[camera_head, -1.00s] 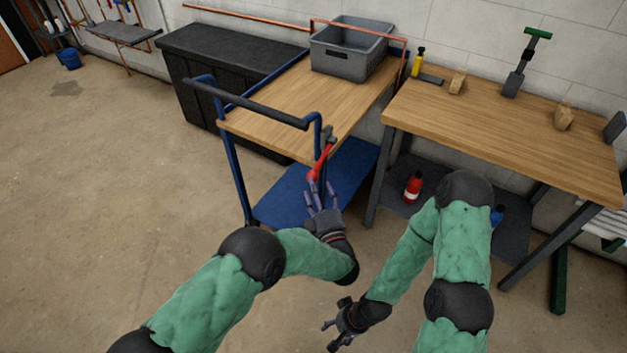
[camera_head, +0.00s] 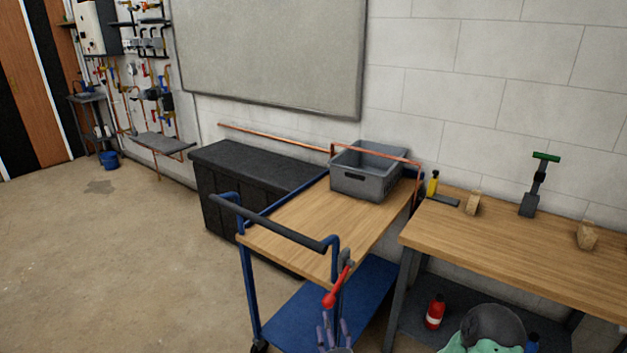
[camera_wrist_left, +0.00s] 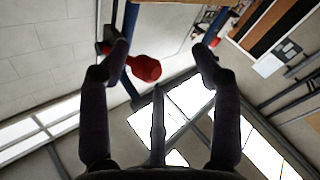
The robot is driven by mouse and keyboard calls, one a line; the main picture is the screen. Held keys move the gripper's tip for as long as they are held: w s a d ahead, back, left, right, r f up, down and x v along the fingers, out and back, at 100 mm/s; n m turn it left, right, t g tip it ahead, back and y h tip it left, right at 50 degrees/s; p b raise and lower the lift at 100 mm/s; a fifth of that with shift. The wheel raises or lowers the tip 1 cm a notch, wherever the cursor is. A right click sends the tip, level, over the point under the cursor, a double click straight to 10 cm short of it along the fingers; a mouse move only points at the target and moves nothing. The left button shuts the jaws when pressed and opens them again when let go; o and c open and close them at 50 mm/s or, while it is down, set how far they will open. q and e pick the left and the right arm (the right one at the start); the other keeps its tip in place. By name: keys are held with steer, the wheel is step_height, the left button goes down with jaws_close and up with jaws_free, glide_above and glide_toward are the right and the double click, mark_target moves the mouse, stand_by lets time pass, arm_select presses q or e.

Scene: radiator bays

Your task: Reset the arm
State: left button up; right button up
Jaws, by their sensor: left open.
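My left gripper (camera_head: 335,334) shows at the bottom edge of the head view, with its fingers pointing up, just below a red-handled tool (camera_head: 336,292). The tool hangs from a grey holder at the near corner of the blue trolley. In the left wrist view my left gripper (camera_wrist_left: 165,62) has its fingers spread wide. The red end of the tool (camera_wrist_left: 147,68) shows between the fingers, nearer the left one, and nothing is gripped. Part of my right arm shows at the bottom right of the head view; its gripper is out of sight.
The trolley's wooden top (camera_head: 320,222) carries a grey crate (camera_head: 366,174) and a bent copper pipe. A wooden workbench (camera_head: 520,248) stands to the right, with a red bottle (camera_head: 435,311) on its lower shelf. A black cabinet (camera_head: 240,190) is behind.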

arm_select(q)
steer(key=s+a+f+m+g+h+p, duration=0.25)
steer(key=a+f+g, duration=0.25)
steer(key=f, duration=0.3)
steer(key=s+a+f+m+g+h+p, duration=0.1)
steer(key=s+a+f+m+g+h, duration=0.15)
steer(key=a+f+g, duration=0.4)
steer(key=s+a+f+m+g+p, duration=0.1)
steer(key=s+g, duration=0.1)
steer(key=s, duration=0.6)
steer(key=s+a+f+m+g+h+p, duration=0.1)
steer(key=s+f+g, duration=0.1)
steer(key=s, duration=0.5)
steer(key=s+a+f+m+g+h+p, duration=0.1)
steer(key=s+g, duration=0.2)
steer(key=s, duration=0.5)
steer(key=shift+s+a+f+m, duration=0.3)
steer(key=shift+a+m, duration=0.05)
steer(key=shift+m, duration=0.05)
